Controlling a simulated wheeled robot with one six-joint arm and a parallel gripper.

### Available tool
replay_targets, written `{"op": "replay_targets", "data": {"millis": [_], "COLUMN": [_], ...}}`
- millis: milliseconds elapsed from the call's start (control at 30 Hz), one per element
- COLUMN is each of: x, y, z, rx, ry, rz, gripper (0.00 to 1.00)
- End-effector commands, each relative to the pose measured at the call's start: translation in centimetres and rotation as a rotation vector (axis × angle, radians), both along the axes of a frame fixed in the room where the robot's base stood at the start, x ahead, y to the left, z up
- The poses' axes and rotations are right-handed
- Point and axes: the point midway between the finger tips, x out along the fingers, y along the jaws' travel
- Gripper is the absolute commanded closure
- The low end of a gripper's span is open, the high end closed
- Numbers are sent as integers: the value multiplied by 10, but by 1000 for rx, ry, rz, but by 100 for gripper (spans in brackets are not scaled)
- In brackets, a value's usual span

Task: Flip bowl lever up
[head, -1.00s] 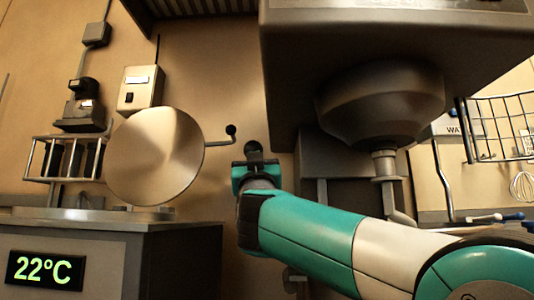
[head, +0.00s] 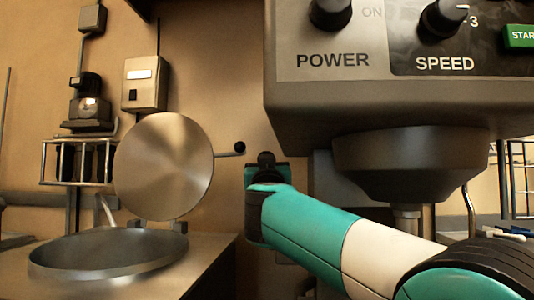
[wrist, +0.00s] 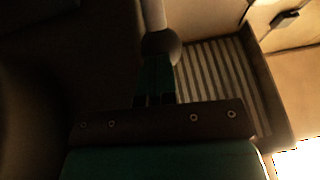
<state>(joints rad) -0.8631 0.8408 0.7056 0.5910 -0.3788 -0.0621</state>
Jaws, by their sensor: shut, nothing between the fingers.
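A round dark knob on a pale rod, which looks like the bowl lever, shows in the wrist view (wrist: 160,47). In the head view a dark knob (head: 265,158) shows just above my gripper (head: 267,172), beside the mixer (head: 415,160). My gripper's teal fingers (wrist: 156,75) are shut with nothing between them. Their tips are right at the underside of the knob in the wrist view; I cannot tell whether they touch it. The mixer bowl cannot be made out.
A steel kettle (head: 105,252) stands at the left with its round lid (head: 163,167) raised. Its handle ends in a black ball (head: 240,147) close to the left of my gripper. The mixer's overhanging head is right of and above my arm. A slatted grille (wrist: 218,85) shows in the wrist view.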

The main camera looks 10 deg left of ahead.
Motion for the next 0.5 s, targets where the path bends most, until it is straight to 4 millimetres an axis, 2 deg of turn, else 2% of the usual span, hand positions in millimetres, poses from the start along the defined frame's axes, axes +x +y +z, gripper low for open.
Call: {"op": "replay_targets", "data": {"millis": [33, 100, 500], "x": [3, 5, 11], "y": [0, 0, 0], "z": [11, 13, 15], "rx": [0, -2, -4], "ry": [8, 19, 43], "rz": [0, -1, -1], "gripper": [100, 100, 100]}}
